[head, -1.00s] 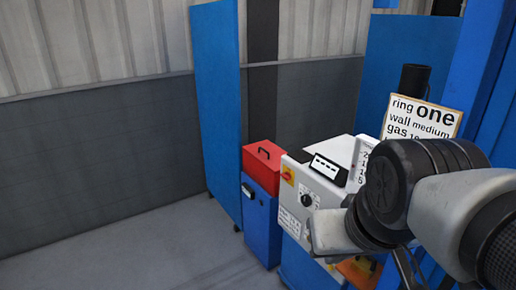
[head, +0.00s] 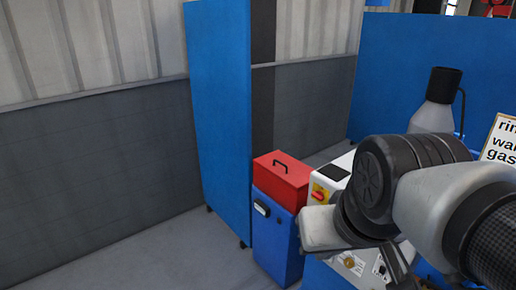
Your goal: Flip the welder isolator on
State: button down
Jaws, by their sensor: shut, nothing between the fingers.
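The welder isolator (head: 320,194) is a red rotary handle on a yellow plate, set in the front of a white-grey machine cabinet. Its handle looks roughly horizontal with a slight tilt; I cannot tell whether that is on or off. My gripper (head: 399,267) shows only in part at the lower middle right, as dark fingers beneath my wrist. It is shut and empty, to the right of and below the isolator in the picture and apart from it. My wrist hides much of the cabinet front.
A red toolbox (head: 281,180) sits on a blue cabinet (head: 274,236) left of the machine. A tall blue panel (head: 218,110) stands behind them. A grey cylinder with a black cap (head: 438,98) and a sign (head: 500,142) are at right. The floor at lower left is clear.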

aim_at(318, 195)
jog(key=i+j+z, duration=0.15)
jog(key=i, duration=0.9)
